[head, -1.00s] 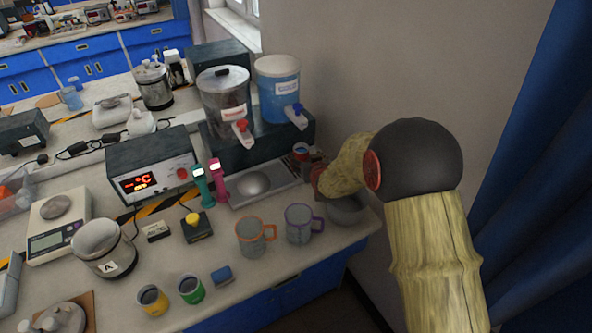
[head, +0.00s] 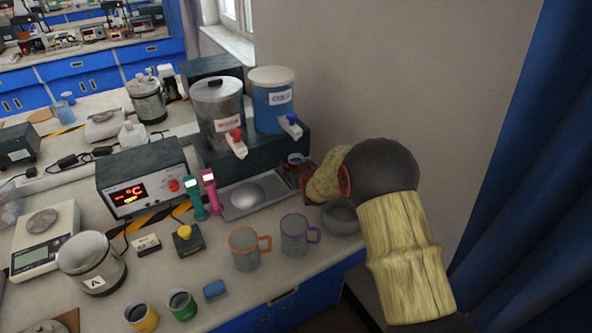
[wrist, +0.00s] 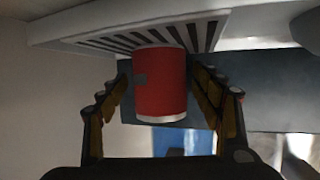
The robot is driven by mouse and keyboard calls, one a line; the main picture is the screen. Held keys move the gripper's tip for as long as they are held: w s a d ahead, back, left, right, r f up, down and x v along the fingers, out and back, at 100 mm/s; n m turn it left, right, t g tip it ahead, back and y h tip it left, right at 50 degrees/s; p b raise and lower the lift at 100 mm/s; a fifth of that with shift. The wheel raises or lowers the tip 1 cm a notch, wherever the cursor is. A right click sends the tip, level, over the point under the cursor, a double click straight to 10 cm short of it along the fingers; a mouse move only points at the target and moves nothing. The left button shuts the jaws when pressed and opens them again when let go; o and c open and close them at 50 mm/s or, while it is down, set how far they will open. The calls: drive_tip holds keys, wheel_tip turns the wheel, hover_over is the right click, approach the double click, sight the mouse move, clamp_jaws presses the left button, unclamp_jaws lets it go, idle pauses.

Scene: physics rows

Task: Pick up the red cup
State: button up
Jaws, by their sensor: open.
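The red cup (wrist: 160,85) is in the middle of the wrist view, between the two fingers of my gripper (wrist: 160,76). The fingers are open, one on each side of it; I cannot tell if either touches it. The cup has a pale band at one end and a small dark mark on its side. In the head view the red cup (head: 295,159) shows only in part, behind my gripper (head: 306,176), by the right end of the metal tray. My forearm hides much of this spot.
A slatted grey tray (wrist: 110,38) lies beside the cup. Two dispensers, one steel (head: 216,105) and one blue (head: 272,105), stand behind. A grey bowl (head: 341,219), an orange-handled mug (head: 244,250) and a purple-handled mug (head: 294,238) stand in front. The wall is close on the right.

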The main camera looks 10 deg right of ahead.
drive_tip(key=shift+c, duration=0.4)
drive_tip(key=c, duration=1.3)
drive_tip(key=shift+c, duration=0.5)
drive_tip(key=shift+r, duration=0.2)
